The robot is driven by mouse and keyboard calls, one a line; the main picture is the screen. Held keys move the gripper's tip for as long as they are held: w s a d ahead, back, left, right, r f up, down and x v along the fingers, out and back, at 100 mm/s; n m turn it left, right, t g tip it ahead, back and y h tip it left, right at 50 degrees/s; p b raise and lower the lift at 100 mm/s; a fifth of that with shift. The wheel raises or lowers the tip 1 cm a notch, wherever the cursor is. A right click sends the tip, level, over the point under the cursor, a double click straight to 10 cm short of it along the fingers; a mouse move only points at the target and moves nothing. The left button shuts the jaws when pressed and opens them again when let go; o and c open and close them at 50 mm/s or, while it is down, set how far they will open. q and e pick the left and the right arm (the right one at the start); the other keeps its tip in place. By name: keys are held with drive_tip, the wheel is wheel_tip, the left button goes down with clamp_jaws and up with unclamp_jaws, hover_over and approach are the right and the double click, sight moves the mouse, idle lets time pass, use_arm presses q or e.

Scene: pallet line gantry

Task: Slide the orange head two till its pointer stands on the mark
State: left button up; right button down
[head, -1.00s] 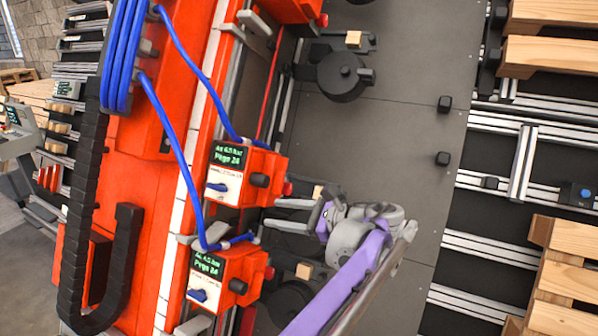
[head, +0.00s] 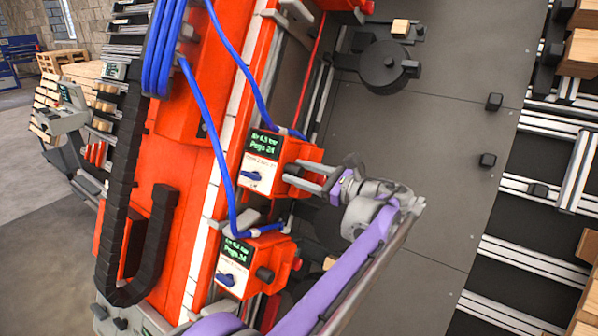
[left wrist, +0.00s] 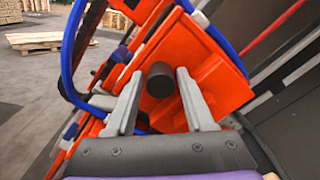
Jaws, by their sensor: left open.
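Two orange heads with green-lit screens show in the head view, an upper one (head: 312,152) and a lower one (head: 243,284). Their small labels are too blurred to tell surely which is head two. My left gripper (head: 292,174) is at the upper head, its two grey fingers open. In the left wrist view the open fingers (left wrist: 160,73) stand on either side of a black round knob (left wrist: 160,84) on the orange head (left wrist: 205,87), with gaps at both sides. I cannot make out the pointer or the mark. My right gripper is not in view.
Blue hoses (head: 208,133) run down to the heads beside a black cable chain (head: 115,195). A white strip (head: 222,165) runs along the orange beam. A dark round part (head: 382,68) sits on the grey plate (head: 445,135), which is mostly clear. Wooden pallets (head: 583,52) stand at right.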

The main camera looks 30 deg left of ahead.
use_arm(q)
drive_tip(key=shift+a, duration=0.2)
drive_tip(key=shift+c, duration=0.3)
clamp_jaws()
idle(1.1)
